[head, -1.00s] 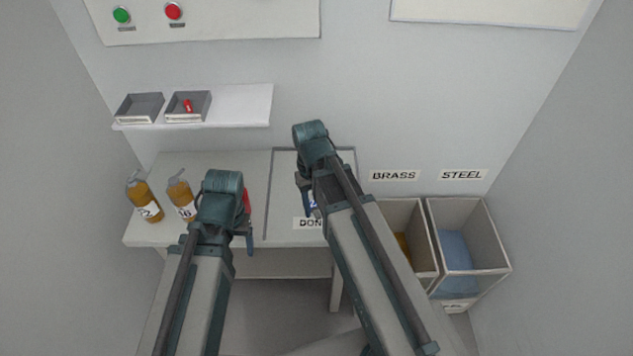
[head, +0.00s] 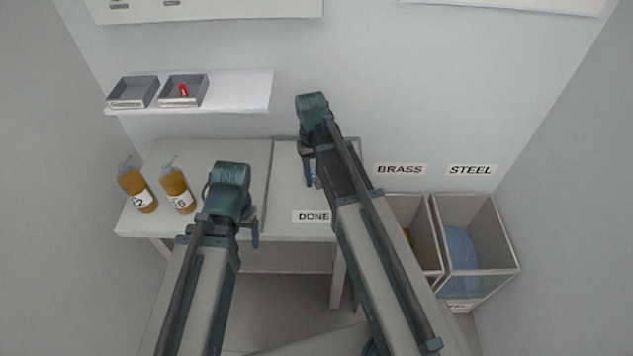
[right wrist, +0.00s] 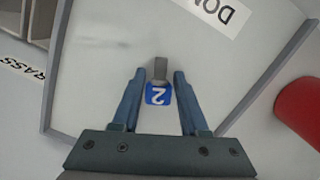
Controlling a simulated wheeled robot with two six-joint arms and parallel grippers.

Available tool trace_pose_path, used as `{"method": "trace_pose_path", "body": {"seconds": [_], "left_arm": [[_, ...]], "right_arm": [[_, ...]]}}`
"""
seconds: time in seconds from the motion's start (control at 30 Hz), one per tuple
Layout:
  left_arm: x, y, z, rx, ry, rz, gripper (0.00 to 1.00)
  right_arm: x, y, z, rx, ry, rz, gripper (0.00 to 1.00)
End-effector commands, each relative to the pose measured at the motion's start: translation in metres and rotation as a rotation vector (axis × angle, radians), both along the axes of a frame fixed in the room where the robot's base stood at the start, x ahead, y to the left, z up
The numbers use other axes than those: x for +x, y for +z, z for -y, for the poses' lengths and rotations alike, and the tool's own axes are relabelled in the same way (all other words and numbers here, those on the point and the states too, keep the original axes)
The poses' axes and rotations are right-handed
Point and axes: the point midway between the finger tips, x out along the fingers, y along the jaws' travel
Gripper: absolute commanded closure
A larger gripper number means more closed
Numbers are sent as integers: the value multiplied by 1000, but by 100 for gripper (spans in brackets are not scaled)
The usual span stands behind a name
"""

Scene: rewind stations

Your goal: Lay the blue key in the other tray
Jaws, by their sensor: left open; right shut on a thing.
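The blue key (right wrist: 160,94) has a blue head marked 2 and a grey shaft. It lies between the fingers of my right gripper (right wrist: 160,74), which is shut on it over the grey DONE area. In the head view the key (head: 314,180) is mostly hidden by my right arm. Two small grey trays stand on the white shelf. The left tray (head: 120,105) looks empty; the right tray (head: 174,101) holds a red key (head: 183,90). My left gripper (head: 250,230) is open and apparently empty over the table's front.
Two amber bottles (head: 135,188) stand at the table's left. A red cylinder (right wrist: 300,112) is beside the DONE area (head: 288,228), hidden in the head view. The BRASS and STEEL bins (head: 485,225) stand at right. The shelf's right part (head: 238,90) is clear.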

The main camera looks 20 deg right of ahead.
Motion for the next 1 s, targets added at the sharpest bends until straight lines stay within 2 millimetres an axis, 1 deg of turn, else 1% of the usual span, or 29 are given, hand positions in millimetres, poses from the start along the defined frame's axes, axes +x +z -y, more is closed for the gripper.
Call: {"method": "trace_pose_path", "body": {"seconds": [0.03,0.27,0.43,0.47,0.6,0.63,1.0], "left_arm": [[0,-7,0,0,0,0,26],[0,-4,0,0,0,0,26],[0,-9,0,0,0,0,26],[0,-9,0,0,0,0,26],[0,-7,0,0,0,0,26],[0,-7,0,0,0,0,26],[0,-5,0,0,0,0,26]], "right_arm": [[0,-7,0,0,0,0,100],[0,-4,0,0,0,0,100],[0,-9,0,0,0,0,100],[0,-9,0,0,0,0,55],[0,-7,0,0,0,0,29],[0,-7,0,0,0,0,26],[0,-5,0,0,0,0,26]]}}
